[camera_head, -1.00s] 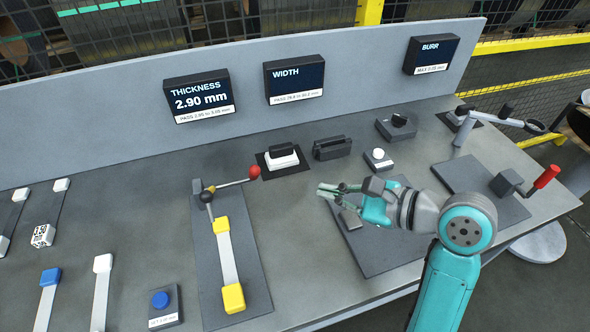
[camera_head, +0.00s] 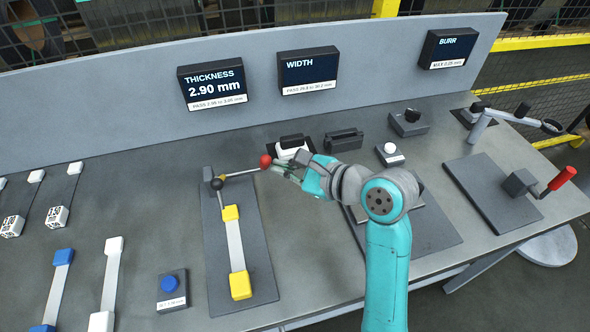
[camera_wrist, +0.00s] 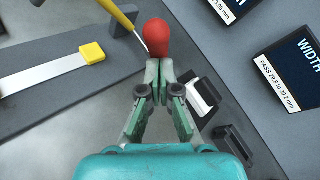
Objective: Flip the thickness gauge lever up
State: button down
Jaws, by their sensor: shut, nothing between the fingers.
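The thickness gauge lever is a thin rod ending in a red knob (camera_head: 265,161), reaching right from the pivot of the gauge on its dark plate (camera_head: 256,250). The red knob also shows in the wrist view (camera_wrist: 157,38), just beyond my fingertips. My gripper (camera_head: 279,164) is shut and empty, its tips at or close beside the knob; I cannot tell whether they touch. In the wrist view my gripper (camera_wrist: 161,62) has its tips together just below the knob. A strip with yellow ends (camera_head: 235,245) lies on the gauge plate. The thickness display (camera_head: 212,87) reads 2.90 mm.
A blue button box (camera_head: 172,290) stands left of the gauge plate. A black and white block (camera_head: 292,147) and a dark slotted block (camera_head: 344,140) stand behind my gripper. The width display (camera_head: 308,70) is on the back panel.

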dwell(0.3)
jog(key=shift+w+a+r, duration=0.15)
jog(key=shift+w+r, duration=0.3)
jog(key=shift+w, duration=0.05)
jog(key=shift+w+a+r, duration=0.15)
jog(key=shift+w+r, duration=0.3)
jog(key=shift+w, duration=0.05)
jog(key=shift+r, duration=0.15)
